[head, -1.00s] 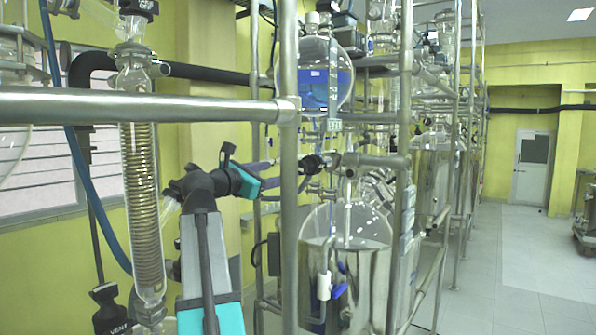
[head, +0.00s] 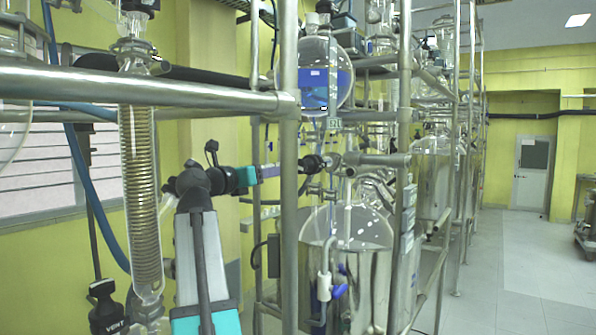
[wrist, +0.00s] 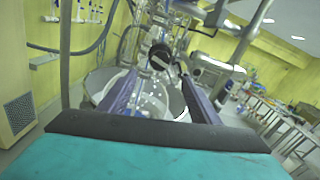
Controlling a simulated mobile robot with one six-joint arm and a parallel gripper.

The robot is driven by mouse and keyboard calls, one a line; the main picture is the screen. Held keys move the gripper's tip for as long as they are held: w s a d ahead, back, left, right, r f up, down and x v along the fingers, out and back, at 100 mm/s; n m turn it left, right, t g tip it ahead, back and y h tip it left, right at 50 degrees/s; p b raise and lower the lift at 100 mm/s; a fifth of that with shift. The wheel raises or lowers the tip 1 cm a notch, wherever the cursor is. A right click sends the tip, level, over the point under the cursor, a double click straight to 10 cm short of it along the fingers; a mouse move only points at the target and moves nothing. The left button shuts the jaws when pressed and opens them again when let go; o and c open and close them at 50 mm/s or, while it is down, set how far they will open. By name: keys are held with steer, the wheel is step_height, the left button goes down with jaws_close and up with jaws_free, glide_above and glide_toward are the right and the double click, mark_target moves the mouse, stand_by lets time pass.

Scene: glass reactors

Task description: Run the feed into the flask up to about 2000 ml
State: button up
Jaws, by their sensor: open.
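A round glass flask (head: 318,52) partly filled with blue liquid hangs at the upper middle of the head view. A clear tube runs down from it. Below it, a black valve knob (head: 311,163) sits on a horizontal fitting; a dark round knob (wrist: 160,56) shows between my fingers in the wrist view. Under the valve stands a large glass vessel (head: 345,228) in a steel jacket. My gripper (wrist: 160,80) is open, its purple fingers apart and pointing at the knob. In the head view my gripper (head: 272,171) is left of the knob, partly behind an upright pole. I cannot read any graduations.
A horizontal steel rail (head: 150,90) crosses in front at the left. An upright pole (head: 289,230) stands before my gripper. A coiled glass condenser (head: 140,190) hangs at the left. A blue hose (head: 88,180) is behind it. Open floor (head: 510,280) lies right of the racks.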

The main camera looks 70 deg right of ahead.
mark_target(299, 167)
steer(key=p+x, duration=0.2)
steer(key=x, duration=1.1)
steer(key=shift+s+d, duration=0.1)
steer(key=shift+d, duration=0.3)
steer(key=c, duration=1.1)
